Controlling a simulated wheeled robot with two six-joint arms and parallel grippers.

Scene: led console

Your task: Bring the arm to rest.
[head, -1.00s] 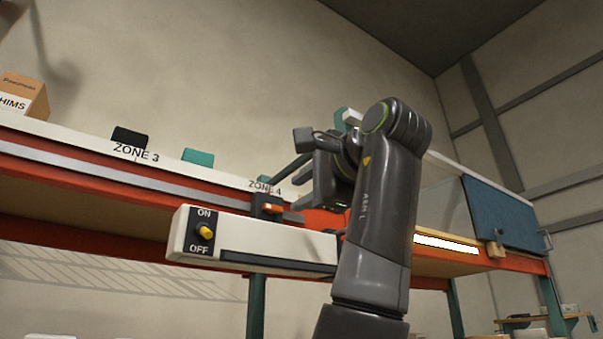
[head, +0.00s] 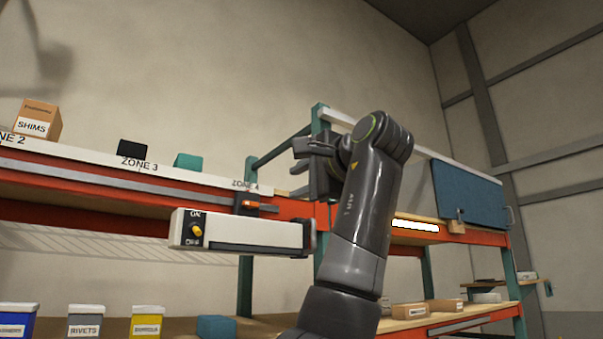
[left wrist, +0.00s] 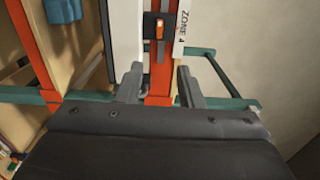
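My left gripper (head: 301,180) is raised in front of the shelf rack, to the right of a small black switch box with an orange part (head: 262,206). In the left wrist view its two fingers (left wrist: 160,85) stand apart with nothing held between them. The orange part also shows there beyond the fingers, near the ZONE 4 label. A white console box (head: 250,233) with a yellow ON/OFF knob (head: 197,230) is at the front left of the gripper. I cannot tell the knob's exact setting. A white light strip (head: 415,225) is lit at the right. My right gripper is not in view.
Orange shelf beams and green posts (head: 245,272) surround the gripper. A shims carton (head: 38,121), a black block (head: 132,148) and a teal block (head: 188,162) sit along the upper shelf. A blue panel (head: 467,195) is at the right. Labelled bins (head: 86,322) stand below.

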